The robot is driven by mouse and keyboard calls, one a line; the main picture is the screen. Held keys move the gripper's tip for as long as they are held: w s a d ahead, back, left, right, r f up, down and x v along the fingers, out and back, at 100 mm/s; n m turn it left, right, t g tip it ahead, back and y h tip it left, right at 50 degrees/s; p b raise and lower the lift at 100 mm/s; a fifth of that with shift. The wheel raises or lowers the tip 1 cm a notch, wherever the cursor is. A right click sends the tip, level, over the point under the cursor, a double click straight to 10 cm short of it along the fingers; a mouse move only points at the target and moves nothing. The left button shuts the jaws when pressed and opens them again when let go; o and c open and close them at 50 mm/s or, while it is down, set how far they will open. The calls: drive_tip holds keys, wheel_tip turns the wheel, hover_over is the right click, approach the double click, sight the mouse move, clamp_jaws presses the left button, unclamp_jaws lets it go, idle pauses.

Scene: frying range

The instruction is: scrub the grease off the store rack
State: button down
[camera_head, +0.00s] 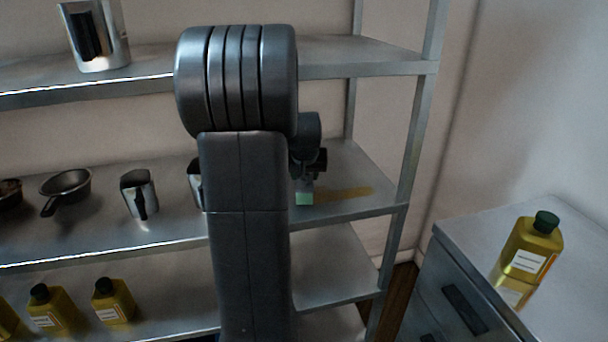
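The store rack (330,64) is a metal shelf unit with several levels. A brownish-yellow grease streak (345,194) lies on its middle shelf, toward the right end. My gripper (305,188) is over that shelf at the streak's left end, partly hidden behind my own arm. A small pale green block, seemingly a scrubbing pad (304,199), is at the gripper's tip and looks held. It is at or very near the shelf surface; I cannot tell whether it touches. The fingers are too small and dark to make out clearly. My arm hides the middle of the rack.
A small pan (66,184) and a metal jug (138,193) stand on the middle shelf at left. Yellow bottles (114,302) stand below, and a metal pot (94,35) above. A bottle (532,246) stands on the right-hand cabinet (583,245).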

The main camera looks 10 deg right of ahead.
drive_tip(key=shift+d+r, duration=0.1)
drive_tip(key=shift+d, duration=1.35)
drive_tip(key=shift+d+f+p, duration=0.2)
drive_tip(key=shift+d+p, duration=0.2)
drive_tip(key=shift+d, duration=1.3)
drive_tip(key=shift+w+d+p, duration=0.15)
drive_tip(key=shift+d+p, duration=0.1)
drive_tip(key=shift+d, duration=3.05)
drive_tip(key=shift+w+d+p, duration=0.15)
drive_tip(key=shift+d+p, duration=0.05)
drive_tip(key=shift+d, duration=3.1)
drive_tip(key=shift+s+a+f+b, duration=0.1)
drive_tip(key=shift+a+b, duration=0.35)
drive_tip(key=shift+a, duration=1.5)
drive_tip(key=shift+s+a+b, duration=0.1)
drive_tip(key=shift+a+b, duration=0.35)
drive_tip(key=shift+a, duration=1.45)
drive_tip(key=shift+a+r+b, duration=0.2)
drive_tip(key=shift+a+b, duration=0.1)
drive_tip(key=shift+a, duration=2.65)
drive_tip(key=shift+s+a+f+b, duration=0.1)
drive_tip(key=shift+a+b, duration=0.3)
drive_tip(key=shift+a, duration=2.8)
